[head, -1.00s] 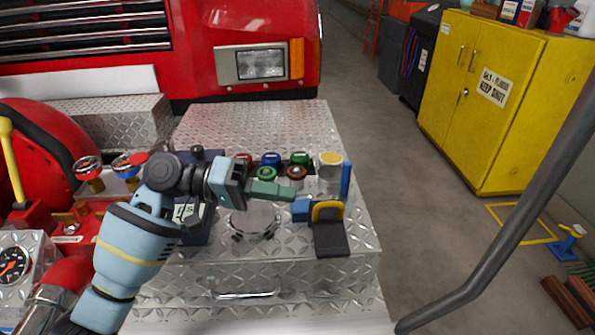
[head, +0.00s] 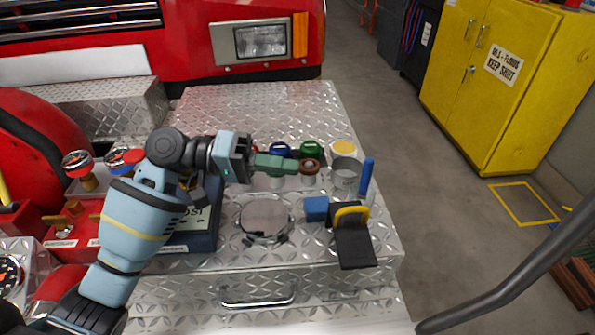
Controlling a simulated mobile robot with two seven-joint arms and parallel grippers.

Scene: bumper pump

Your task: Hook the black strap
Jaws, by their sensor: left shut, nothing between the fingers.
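A black strap (head: 354,248) lies over the bumper's front edge at the right, its lower end hanging flat. A yellow loop (head: 352,214) stands at its upper end, beside a blue block (head: 316,208). My left gripper (head: 292,164) has green fingers and is shut and empty. It is up and to the left of the strap, apart from it, in front of the coloured caps. My right gripper is not in view.
A blue upright handle (head: 366,177) and a metal cup (head: 345,172) stand behind the strap. Coloured caps, including a green one (head: 311,149), are near my fingers. A round metal lid (head: 264,217) sits left of the blue block. A dark bar (head: 510,273) crosses lower right.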

